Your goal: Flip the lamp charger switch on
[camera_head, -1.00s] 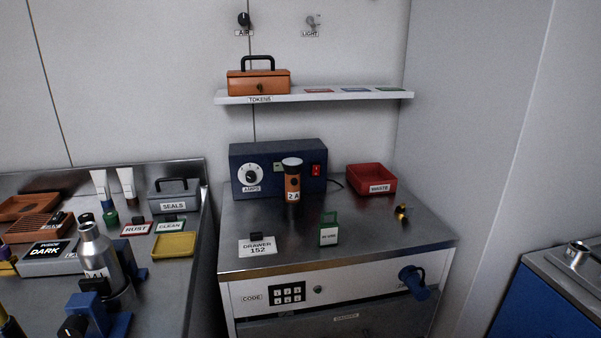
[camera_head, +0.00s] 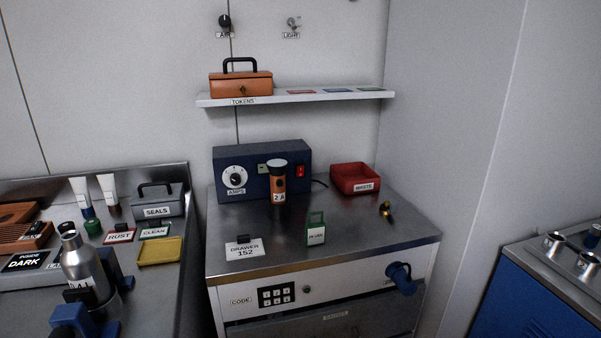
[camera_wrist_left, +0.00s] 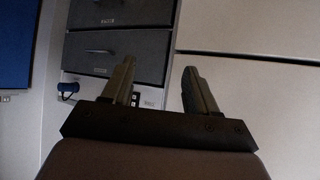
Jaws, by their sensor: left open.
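The charger (camera_head: 226,157) is a dark blue box at the back of the steel-topped cabinet in the head view. It has a white AMPS dial (camera_head: 235,178) on its left and a red rocker switch (camera_head: 300,171) at its right end. I cannot tell the rocker's position surely. An orange and black lamp (camera_head: 278,184) marked 2 A stands upright before the charger, left of the switch. My left gripper (camera_wrist_left: 158,66) shows only in its wrist view, open and empty, with drawer fronts beyond it. My right gripper is not in view.
A red WASTE tray (camera_head: 355,179) sits right of the charger. A green-framed tag (camera_head: 316,228) and a DRAWER 152 card (camera_head: 245,250) stand nearer the front. A shelf (camera_head: 290,98) with an orange box (camera_head: 241,84) hangs above. The left bench is crowded.

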